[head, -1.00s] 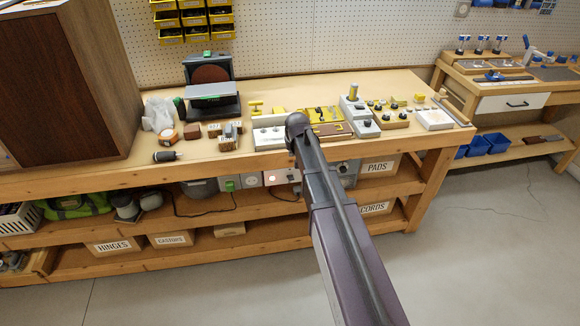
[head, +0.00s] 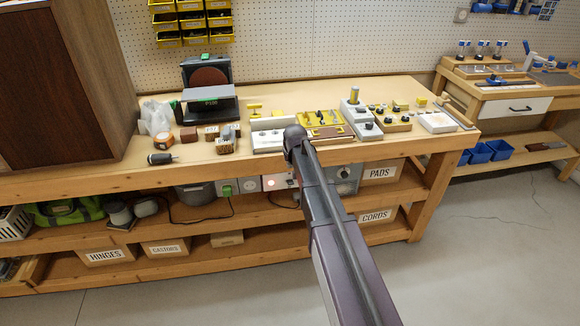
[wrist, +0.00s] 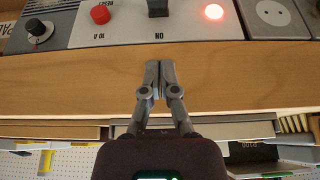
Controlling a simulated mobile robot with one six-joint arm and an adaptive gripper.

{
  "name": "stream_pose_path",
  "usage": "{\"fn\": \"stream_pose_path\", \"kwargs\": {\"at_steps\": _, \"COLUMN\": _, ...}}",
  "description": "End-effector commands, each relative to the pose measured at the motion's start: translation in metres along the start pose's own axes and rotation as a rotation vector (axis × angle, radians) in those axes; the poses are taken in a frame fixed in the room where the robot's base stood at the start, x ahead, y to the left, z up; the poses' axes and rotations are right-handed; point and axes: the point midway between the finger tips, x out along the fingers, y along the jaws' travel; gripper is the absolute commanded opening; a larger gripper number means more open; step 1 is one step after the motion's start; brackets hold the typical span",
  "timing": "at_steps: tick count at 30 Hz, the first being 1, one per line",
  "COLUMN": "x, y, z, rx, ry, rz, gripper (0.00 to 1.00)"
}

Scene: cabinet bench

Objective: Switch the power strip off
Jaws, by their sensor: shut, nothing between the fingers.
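The power strip (head: 262,184) is a pale panel under the bench top, with sockets and a lit red lamp (head: 270,183). In the wrist view its panel (wrist: 130,32) lies along the top, with a black switch (wrist: 158,8) beside the word ON, a red RESET button (wrist: 100,14) and the glowing red lamp (wrist: 213,12). The switch is cut by the picture's top edge, so its tilt is unclear. My gripper (wrist: 160,66) is shut and empty. In the wrist view its tips appear over the wooden bench edge, below the switch, apart from it. My arm hides it in the head view.
The wooden bench edge (wrist: 240,75) runs across the wrist view beside the strip. A grey box with a dark knob (wrist: 38,28) adjoins the strip. A green plug (head: 225,188) with a cable sits at the strip's left. Boxes and tools crowd the bench top and shelves.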

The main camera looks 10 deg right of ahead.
Motion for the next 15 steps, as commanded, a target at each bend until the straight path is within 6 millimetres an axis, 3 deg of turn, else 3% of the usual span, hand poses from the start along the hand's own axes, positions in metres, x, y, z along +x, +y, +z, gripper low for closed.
{"fn": "stream_pose_path", "kwargs": {"at_steps": 11, "x": 0.036, "y": -0.001, "z": 0.001, "rx": -0.001, "ry": 0.000, "rz": 0.000, "gripper": 0.00}}
{"fn": "stream_pose_path", "kwargs": {"at_steps": 15, "x": 0.043, "y": -0.001, "z": 0.011, "rx": -0.001, "ry": 0.000, "rz": 0.000, "gripper": 0.00}}
